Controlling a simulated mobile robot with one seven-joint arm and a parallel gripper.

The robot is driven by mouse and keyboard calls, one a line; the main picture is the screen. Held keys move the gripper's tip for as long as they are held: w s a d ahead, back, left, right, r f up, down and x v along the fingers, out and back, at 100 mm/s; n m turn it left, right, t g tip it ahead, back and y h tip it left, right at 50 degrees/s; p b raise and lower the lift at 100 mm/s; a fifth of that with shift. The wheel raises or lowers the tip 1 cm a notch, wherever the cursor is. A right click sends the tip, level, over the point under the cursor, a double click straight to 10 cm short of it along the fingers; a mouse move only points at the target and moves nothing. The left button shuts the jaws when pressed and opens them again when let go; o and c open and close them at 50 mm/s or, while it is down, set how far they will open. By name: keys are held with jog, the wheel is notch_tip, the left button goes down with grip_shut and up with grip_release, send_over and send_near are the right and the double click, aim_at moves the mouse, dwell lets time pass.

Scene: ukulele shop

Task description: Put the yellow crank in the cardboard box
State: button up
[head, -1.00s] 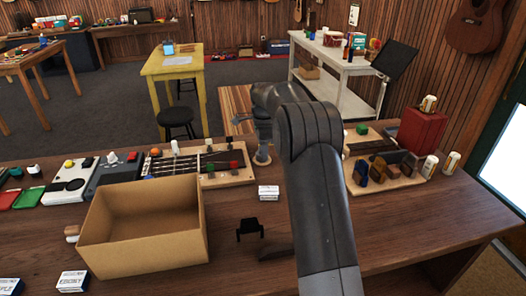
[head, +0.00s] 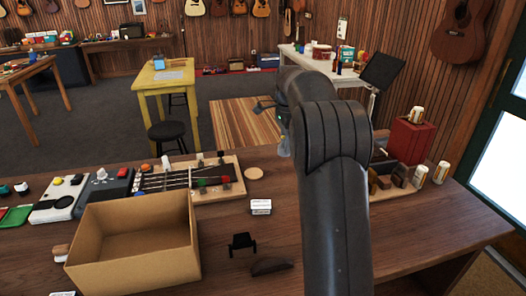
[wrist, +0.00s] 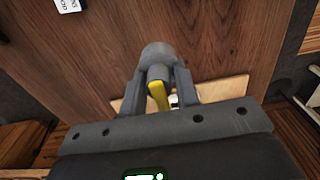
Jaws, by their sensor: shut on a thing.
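The yellow crank (wrist: 157,94) shows in the wrist view as a yellow bar with a grey rounded end, between my gripper's fingers. My gripper (wrist: 157,75) is shut on it, above the back of the table. In the head view my arm hides most of my gripper and I cannot make out yellow there; a grey piece hangs below the wrist. The cardboard box (head: 190,215) stands open on the table at the front left, and its visible inside is empty. My gripper is behind and to the right of the box, apart from it.
A board with strings and pegs (head: 185,182) lies behind the box. A small white box (head: 261,206), a black bracket (head: 241,242) and a dark curved piece (head: 271,265) lie right of it. A red case (head: 410,140) stands at the back right.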

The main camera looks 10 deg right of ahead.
jog(key=shift+s+d+r, duration=0.25)
jog(key=shift+d, duration=0.1)
jog(key=shift+r, duration=0.3)
notch_tip(320, 180, up, 5)
jog(key=shift+f, duration=0.1)
jog(key=s+a+n, duration=0.4)
jog(key=a, duration=0.6)
jog(key=s+a+n, duration=0.3)
jog(key=a+n, duration=0.1)
jog(key=a, duration=0.5)
jog(key=s+a+n, duration=0.4)
jog(key=a, duration=0.6)
jog(key=n, duration=0.6)
send_over(142, 241)
jog(key=s+a, duration=0.2)
jog(key=s, duration=0.3)
notch_tip(142, 241, down, 12)
jog(key=shift+a+f, duration=0.1)
jog(key=shift+a, duration=0.05)
jog(key=shift+f, duration=2)
